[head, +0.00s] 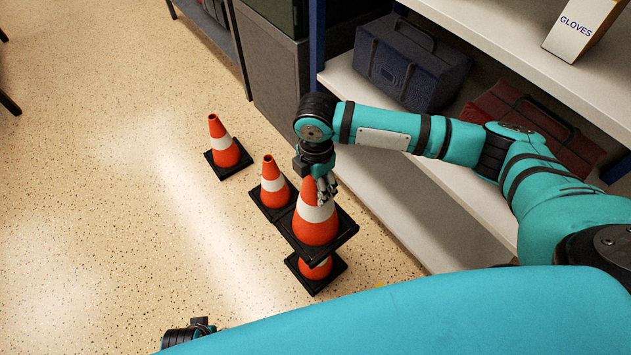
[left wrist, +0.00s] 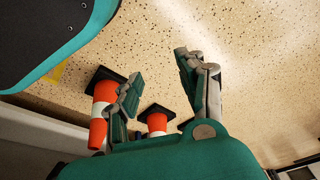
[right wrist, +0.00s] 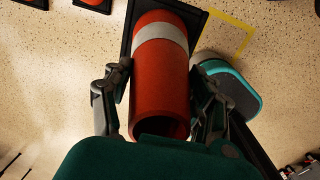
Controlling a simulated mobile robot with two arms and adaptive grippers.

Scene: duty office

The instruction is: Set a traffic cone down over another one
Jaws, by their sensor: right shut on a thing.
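My right gripper (head: 325,188) is shut on the upper part of an orange cone (head: 315,228) with a white band and black square base. The held cone looks upright. In the right wrist view this cone (right wrist: 160,75) lies between the fingers (right wrist: 160,98). Another cone (head: 316,270) stands on the floor below it, its top hidden by the held cone's base; I cannot tell whether the two touch. Two more cones stand on the floor, one close by (head: 273,188) and one farther left (head: 224,150). My left gripper (left wrist: 160,78) is open and empty; cones show beyond it.
A shelf unit (head: 400,190) stands on the right, with a blue case (head: 408,62), a red case (head: 535,125) and a gloves box (head: 580,28). A grey cabinet (head: 272,70) stands behind. The speckled floor at left is clear. Yellow tape (right wrist: 240,28) marks the floor.

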